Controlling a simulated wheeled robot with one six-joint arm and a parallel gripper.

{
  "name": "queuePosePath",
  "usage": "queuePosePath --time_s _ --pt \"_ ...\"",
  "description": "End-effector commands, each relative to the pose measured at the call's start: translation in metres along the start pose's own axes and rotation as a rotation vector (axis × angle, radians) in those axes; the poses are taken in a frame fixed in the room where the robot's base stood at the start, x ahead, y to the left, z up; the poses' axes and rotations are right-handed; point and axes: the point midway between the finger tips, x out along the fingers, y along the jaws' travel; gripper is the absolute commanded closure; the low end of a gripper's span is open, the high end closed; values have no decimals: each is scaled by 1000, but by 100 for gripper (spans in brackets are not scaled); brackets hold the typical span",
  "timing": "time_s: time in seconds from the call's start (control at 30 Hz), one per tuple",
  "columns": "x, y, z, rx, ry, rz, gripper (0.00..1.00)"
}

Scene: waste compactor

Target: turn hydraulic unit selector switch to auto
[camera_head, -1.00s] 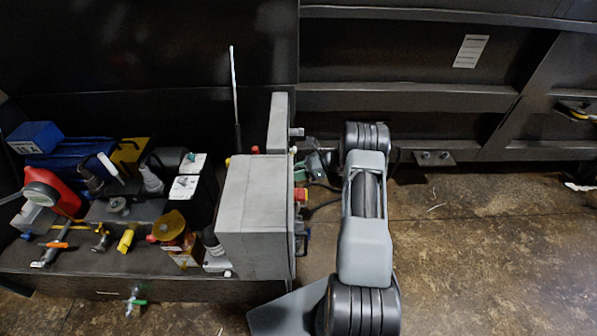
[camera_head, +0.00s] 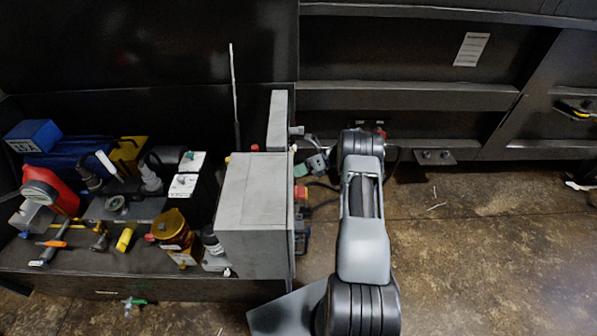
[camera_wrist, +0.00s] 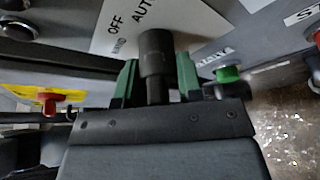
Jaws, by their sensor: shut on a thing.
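The hydraulic unit's selector switch (camera_wrist: 155,55) is a black knob in the middle of the wrist view. Its white label plate (camera_wrist: 112,28) reads "OFF" and "AUTO", with a third word partly hidden. My gripper (camera_wrist: 156,82) is shut on the switch, with a green-lined finger on each side of it. The exact pointing of the switch cannot be told, as the gripper hides part of it. In the head view, the grey control box (camera_head: 255,215) stands left of my arm, its switch face turned right and mostly out of sight.
A green button (camera_wrist: 228,74) sits right of the switch, and a red knob by a yellow label (camera_wrist: 47,97) sits left. Brown floor at right is open.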

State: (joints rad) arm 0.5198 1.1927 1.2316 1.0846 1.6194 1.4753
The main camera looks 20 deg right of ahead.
Motion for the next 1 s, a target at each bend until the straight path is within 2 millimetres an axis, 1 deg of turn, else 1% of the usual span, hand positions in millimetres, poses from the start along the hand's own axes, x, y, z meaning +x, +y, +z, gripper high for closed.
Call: queuePosePath --time_s 0.5,0.53,0.57,0.83,0.93,1.0 --pt "-1 0 2 11 -3 3 90" --pt "-1 0 2 11 -3 3 63" --pt "-1 0 1 11 -3 3 61" --pt "-2 0 1 12 -2 4 61" --pt "-10 0 0 11 -3 3 61" --pt "-20 -1 0 10 -3 2 61"
